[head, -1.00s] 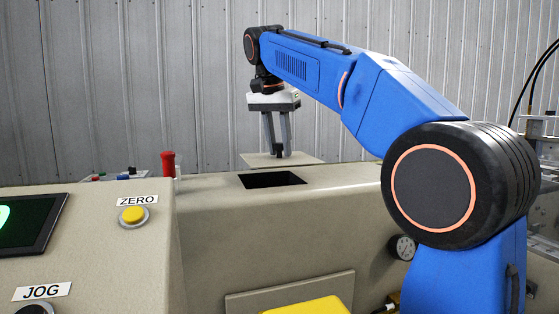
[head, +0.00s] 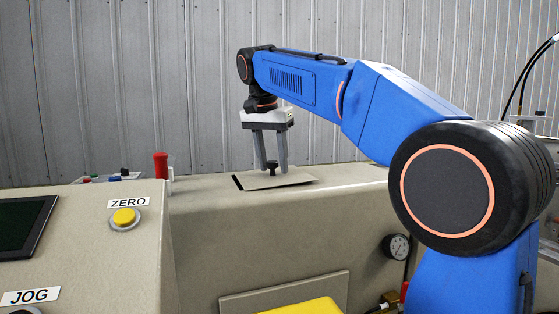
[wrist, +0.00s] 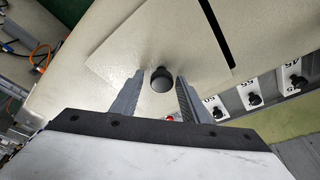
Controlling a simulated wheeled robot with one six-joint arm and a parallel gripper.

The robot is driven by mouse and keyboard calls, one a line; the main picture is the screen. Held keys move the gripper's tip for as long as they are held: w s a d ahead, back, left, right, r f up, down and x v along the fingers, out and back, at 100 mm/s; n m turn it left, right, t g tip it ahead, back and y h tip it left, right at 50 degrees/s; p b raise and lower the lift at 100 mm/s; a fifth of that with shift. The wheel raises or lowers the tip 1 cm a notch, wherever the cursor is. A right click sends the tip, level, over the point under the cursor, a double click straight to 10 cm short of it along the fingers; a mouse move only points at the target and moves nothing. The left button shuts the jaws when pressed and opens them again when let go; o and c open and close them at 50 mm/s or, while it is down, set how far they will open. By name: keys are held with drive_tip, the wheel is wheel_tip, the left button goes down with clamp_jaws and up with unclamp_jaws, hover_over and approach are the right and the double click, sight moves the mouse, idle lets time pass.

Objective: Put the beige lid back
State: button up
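The beige lid (head: 292,179) is a thin square plate with a black knob (head: 271,168). It lies over the opening in the top of the beige machine, turned and shifted to the right in the head view. A dark strip of the opening (head: 238,183) shows along its left edge. The strip also shows in the wrist view (wrist: 215,32), beside the lid (wrist: 150,38). My gripper (head: 271,167) is over the lid, its fingers on either side of the knob. In the wrist view the fingers stand apart, with gaps between them and the knob (wrist: 161,79).
A red cylinder (head: 161,165) stands on the machine top, left of the lid. A yellow button (head: 124,217) marked ZERO and a dark screen (head: 22,227) are on the panel at left. Black knobs with number labels (wrist: 253,99) line the machine's side in the wrist view.

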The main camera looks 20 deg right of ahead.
sight(267, 179)
drive_tip(key=shift+r, duration=0.1)
drive_tip(key=shift+r, duration=0.25)
drive_tip(key=v, duration=1.1)
drive_tip(key=shift+s+r, duration=0.15)
drive_tip(key=shift+r, duration=0.2)
